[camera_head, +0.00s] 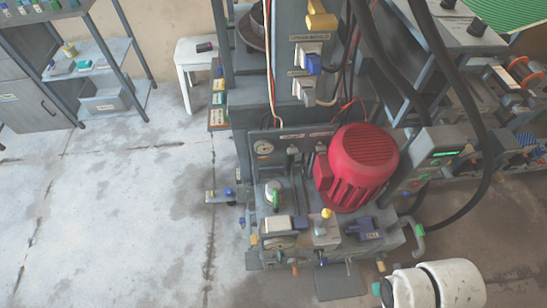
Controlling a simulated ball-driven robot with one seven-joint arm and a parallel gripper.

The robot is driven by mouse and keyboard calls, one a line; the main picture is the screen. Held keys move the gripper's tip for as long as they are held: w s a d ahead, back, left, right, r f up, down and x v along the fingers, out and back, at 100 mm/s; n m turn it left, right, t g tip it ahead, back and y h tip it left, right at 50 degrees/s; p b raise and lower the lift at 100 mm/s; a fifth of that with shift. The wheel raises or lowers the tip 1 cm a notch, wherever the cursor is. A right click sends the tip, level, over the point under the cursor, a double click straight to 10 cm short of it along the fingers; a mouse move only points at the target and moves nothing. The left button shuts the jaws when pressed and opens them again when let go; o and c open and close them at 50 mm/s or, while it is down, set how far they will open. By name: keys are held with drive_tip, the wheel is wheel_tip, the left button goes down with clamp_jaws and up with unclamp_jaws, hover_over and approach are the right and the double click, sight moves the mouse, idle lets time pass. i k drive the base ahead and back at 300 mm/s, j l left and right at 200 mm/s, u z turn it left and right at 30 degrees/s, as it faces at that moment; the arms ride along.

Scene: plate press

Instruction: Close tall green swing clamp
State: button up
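A small upright part with a pale round top and a green piece (275,198) stands on the left of the press base, in front of the gauge panel. It looks like the tall green swing clamp, but it is too small to tell whether its arm is swung open or closed. A white rounded link of my arm (437,286) shows at the bottom right, to the right of and nearer than the press. My gripper does not show, and nothing is seen touching the green part.
A red motor (358,167) stands right of the green part. Blue (364,229) and yellow-knobbed (325,222) fittings line the front of the base. A control box (437,155) and a thick black hose (466,95) are at the right. The floor (120,220) at left is clear.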

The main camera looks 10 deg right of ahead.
sight(276, 200)
drive_tip(key=i+j+u, duration=0.1)
drive_tip(key=u, duration=0.25)
drive_tip(key=i+j+u, duration=0.1)
drive_tip(key=j+u, duration=0.25)
drive_tip(key=i+j+u, duration=0.15)
drive_tip(key=u, duration=0.2)
